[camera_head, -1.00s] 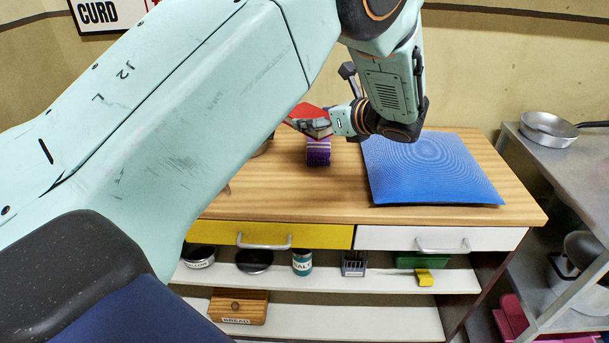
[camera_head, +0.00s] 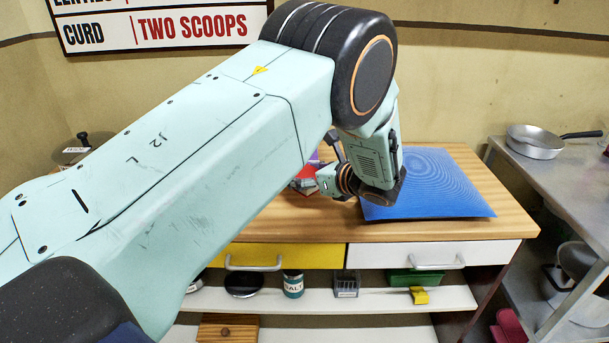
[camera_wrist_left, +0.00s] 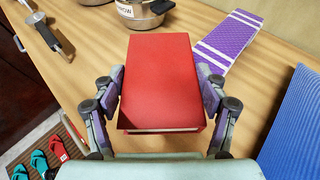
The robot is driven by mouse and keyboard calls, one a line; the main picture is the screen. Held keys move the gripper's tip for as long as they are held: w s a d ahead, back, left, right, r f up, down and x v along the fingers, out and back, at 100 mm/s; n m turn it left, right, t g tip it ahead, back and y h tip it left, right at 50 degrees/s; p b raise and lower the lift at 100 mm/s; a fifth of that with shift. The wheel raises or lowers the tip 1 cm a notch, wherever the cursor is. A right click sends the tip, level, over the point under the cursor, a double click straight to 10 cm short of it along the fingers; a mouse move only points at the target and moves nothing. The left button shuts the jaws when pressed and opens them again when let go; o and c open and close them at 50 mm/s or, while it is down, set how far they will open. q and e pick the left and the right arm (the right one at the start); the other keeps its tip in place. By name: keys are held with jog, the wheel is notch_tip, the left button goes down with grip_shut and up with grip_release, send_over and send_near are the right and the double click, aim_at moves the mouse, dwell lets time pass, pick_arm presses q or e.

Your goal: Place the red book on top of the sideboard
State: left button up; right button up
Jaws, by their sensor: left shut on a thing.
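The red book (camera_wrist_left: 160,80) lies flat between the fingers of my left gripper (camera_wrist_left: 160,92) in the left wrist view. The fingers press on its two long sides. In the head view the book (camera_head: 305,183) shows small and partly hidden behind my left arm, with my left gripper (camera_head: 314,181) at its right. The book is over the wooden top of the sideboard (camera_head: 420,230), left of the middle. I cannot tell whether it touches the wood. My right gripper is not in view.
A blue ridged panel (camera_head: 435,185) covers the right part of the top. A purple and white striped object (camera_wrist_left: 228,42) lies beyond the book, beside a steel pot (camera_wrist_left: 145,10). A metal utensil (camera_wrist_left: 46,34) lies at left. A pan (camera_head: 535,142) stands on the right counter.

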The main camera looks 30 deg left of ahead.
pick_arm(q)
jog(key=shift+s, duration=0.1)
jog(key=shift+f, duration=0.1)
jog(key=shift+a+f+b, duration=0.1)
jog(key=shift+f+b, duration=0.15)
jog(key=shift+b, duration=0.15)
jog(key=o, duration=1)
jog(key=shift+c, duration=0.2)
jog(key=shift+o, duration=1.4)
